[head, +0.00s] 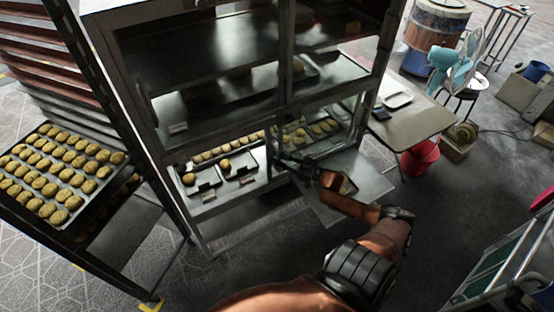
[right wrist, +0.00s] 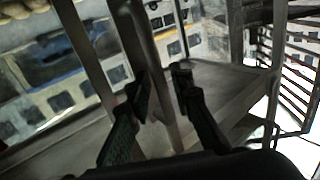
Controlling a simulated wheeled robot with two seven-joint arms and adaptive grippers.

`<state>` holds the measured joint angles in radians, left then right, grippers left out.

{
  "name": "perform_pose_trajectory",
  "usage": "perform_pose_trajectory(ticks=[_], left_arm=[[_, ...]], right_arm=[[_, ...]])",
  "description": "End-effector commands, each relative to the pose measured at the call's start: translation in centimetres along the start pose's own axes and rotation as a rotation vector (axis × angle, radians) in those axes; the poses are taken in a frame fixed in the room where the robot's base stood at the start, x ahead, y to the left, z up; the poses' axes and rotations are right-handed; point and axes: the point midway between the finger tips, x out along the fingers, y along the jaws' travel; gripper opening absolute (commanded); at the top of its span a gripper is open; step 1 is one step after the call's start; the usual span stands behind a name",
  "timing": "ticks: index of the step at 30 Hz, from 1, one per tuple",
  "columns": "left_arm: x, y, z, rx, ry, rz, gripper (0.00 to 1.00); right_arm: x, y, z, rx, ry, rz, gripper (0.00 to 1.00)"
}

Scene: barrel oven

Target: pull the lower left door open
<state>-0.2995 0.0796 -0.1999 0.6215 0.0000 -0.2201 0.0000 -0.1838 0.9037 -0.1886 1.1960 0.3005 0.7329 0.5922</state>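The metal cabinet (head: 215,150) stands in the middle of the head view, with a dark vertical post between its left and right halves. The lower left section (head: 222,172) shows buns on small dark trays; I cannot tell whether its glass door is shut or ajar. My right gripper (head: 287,162) is at the lower part of the middle post. In the right wrist view its two fingers (right wrist: 163,82) are apart, with a vertical metal post (right wrist: 165,110) showing between and behind them. I cannot tell whether they touch it. My left gripper is not in view.
A rack with a tray of buns (head: 62,170) stands close on the left. A table (head: 415,118) with a white tray, a red bucket (head: 420,158) and a teal fan (head: 455,65) are at the right. The floor (head: 440,215) at the right front is mostly clear.

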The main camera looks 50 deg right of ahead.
Motion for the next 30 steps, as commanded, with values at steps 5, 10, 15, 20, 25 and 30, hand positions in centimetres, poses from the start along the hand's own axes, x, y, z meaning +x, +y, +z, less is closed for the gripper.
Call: perform_pose_trajectory(ticks=[5,10,15,20,25,30], left_arm=[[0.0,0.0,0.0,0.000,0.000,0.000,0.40],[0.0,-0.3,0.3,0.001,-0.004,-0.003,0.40],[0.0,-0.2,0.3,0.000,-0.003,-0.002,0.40],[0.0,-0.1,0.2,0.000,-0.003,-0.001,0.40],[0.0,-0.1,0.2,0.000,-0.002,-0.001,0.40],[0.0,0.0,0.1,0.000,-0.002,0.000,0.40]], right_arm=[[0.1,-0.1,0.0,0.000,0.000,-0.001,0.27],[0.0,-0.1,0.0,0.000,0.000,-0.001,0.27],[-1.6,-0.1,0.2,0.001,-0.003,0.000,0.27],[-4.8,0.0,0.2,0.000,-0.005,0.000,0.27],[-8.3,0.0,0.2,0.000,-0.004,0.000,0.27],[-10.8,0.0,0.1,0.000,-0.002,-0.001,0.27]])
